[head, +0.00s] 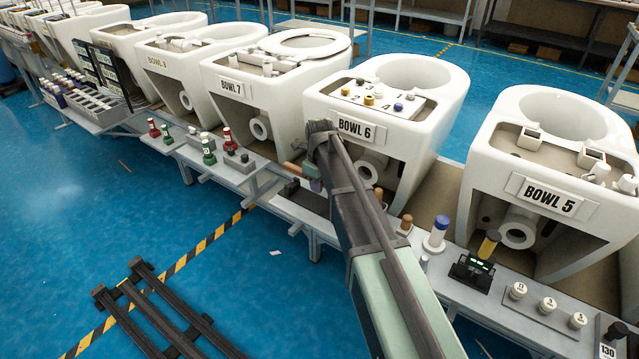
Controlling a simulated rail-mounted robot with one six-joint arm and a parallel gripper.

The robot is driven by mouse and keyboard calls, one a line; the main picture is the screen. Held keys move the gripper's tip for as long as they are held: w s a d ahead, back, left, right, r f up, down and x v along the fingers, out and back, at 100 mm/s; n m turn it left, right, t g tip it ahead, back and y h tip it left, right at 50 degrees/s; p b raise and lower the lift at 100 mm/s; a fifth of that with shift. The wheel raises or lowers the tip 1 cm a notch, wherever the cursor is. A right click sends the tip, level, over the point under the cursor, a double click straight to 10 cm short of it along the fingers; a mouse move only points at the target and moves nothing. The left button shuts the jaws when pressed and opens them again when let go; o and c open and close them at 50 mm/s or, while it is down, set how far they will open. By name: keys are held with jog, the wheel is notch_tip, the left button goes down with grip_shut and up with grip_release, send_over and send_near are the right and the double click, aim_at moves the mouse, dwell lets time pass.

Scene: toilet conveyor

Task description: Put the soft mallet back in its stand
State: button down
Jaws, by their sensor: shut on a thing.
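My arm reaches from the bottom of the head view to the front of the bowl marked BOWL 6. My gripper (307,171) is small and partly hidden by the arm's dark wrist. It is shut on what looks like the soft mallet (292,169), whose tan, wood-like end sticks out to the left, above the shelf. A purple piece shows just below the gripper; I cannot tell whether it belongs to the mallet. A low dark block (289,188) sits on the shelf below and left, perhaps the stand, but I cannot tell for sure.
Bowl 6 (432,141) stands close behind the wrist, with bowl 7 (284,103) to its left and bowl 5 (600,215) to its right. The grey shelf (232,177) carries red and green bottles. A blue-capped white cylinder (436,233) and several white jars stand right of my arm.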

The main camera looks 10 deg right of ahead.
aim_at(319, 204)
jog(key=shift+f+b, duration=2.6)
jog(key=shift+f, duration=0.15)
jog(key=c, duration=0.9)
grip_release()
notch_tip(319, 204, up, 11)
jog(key=p, duration=1.1)
jog(key=shift+r, duration=0.15)
jog(key=shift+f, duration=0.2)
